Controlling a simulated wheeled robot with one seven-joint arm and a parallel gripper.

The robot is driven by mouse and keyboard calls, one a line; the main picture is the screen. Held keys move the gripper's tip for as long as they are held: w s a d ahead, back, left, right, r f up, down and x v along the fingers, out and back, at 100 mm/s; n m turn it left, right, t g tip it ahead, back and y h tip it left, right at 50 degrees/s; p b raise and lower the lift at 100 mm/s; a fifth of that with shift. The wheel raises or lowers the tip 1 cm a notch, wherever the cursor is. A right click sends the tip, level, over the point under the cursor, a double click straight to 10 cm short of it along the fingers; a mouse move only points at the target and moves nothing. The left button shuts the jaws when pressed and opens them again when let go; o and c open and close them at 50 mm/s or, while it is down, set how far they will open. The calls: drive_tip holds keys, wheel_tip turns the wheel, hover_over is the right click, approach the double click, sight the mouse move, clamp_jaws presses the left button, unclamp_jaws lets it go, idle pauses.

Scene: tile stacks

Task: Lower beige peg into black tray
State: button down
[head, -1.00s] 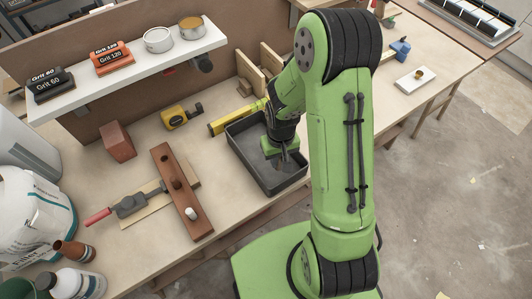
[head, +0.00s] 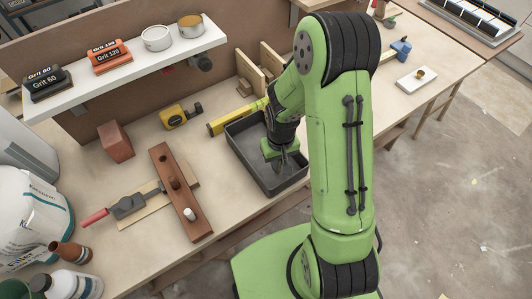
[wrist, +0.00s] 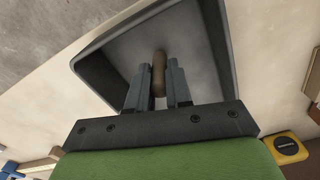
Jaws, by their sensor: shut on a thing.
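My gripper (wrist: 160,90) is shut on a peg (wrist: 158,72), which looks brownish-beige with a rounded end and shows between the two dark fingers in the wrist view. The black tray (wrist: 222,50) lies beyond the fingers, its grey inside floor behind the peg. In the head view my gripper (head: 281,168) points down over the inside of the black tray (head: 284,188). The peg is too small and covered there to make out. I cannot tell whether the peg touches the tray floor.
A yellow tape measure (head: 182,117), a yellow level (head: 232,119) and a reddish block (head: 116,142) lie around. A white shelf (head: 130,70) runs along the back.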

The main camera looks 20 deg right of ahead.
drive_tip(key=shift+f+b, duration=0.45)
drive_tip(key=shift+f, duration=0.1)
drive_tip(key=c, duration=1)
unclamp_jaws()
drive_tip(key=shift+o, duration=0.2)
wheel_tip(320, 180, up, 16)
drive_tip(key=p, duration=0.3)
drive_tip(key=shift+p, duration=0.3)
drive_tip(key=shift+f, duration=0.1)
drive_tip(key=s+a+r+t, duration=0.1)
drive_tip(key=s+r+t, duration=0.4)
drive_tip(key=s+r, duration=0.9)
drive_tip(key=shift+s+a+t, duration=0.3)
drive_tip(key=shift+s, duration=0.3)
